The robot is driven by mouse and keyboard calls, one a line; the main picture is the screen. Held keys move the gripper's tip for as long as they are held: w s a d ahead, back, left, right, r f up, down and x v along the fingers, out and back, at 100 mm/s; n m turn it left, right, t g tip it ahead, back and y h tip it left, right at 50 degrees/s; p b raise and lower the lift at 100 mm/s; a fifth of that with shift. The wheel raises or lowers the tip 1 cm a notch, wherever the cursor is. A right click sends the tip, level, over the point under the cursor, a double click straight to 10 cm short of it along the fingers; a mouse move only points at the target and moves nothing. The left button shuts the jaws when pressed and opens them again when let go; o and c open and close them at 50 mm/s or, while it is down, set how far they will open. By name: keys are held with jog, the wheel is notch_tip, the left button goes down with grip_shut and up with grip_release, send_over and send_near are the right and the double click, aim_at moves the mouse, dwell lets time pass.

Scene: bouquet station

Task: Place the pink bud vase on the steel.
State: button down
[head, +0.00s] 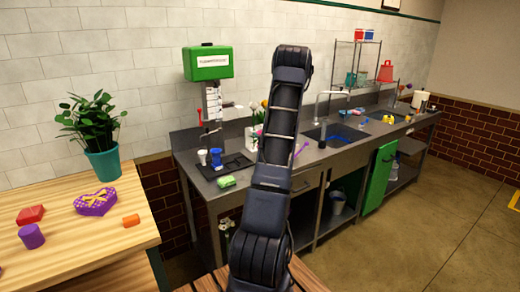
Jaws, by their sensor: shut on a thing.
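The long grey steel counter (340,153) with its sinks runs along the wall from the middle to the right. My arm rises in front of it and covers part of its left half. My gripper is not visible in the head view. I cannot make out a pink bud vase. A small, thin magenta thing (301,149) shows on the counter just right of my arm, too small to identify.
A wooden table (90,247) at left holds a plant in a teal pot (103,163), a purple heart box (96,202), a red block (30,215) and a purple cylinder (32,236). On the counter are a black tray (238,161), blue cup (216,156) and green sponge (227,181).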

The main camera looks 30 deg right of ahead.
jog(key=shift+f, duration=3.95)
jog(key=shift+f, duration=0.1)
jog(key=c, duration=0.9)
grip_release()
jog(key=shift+o, duration=0.2)
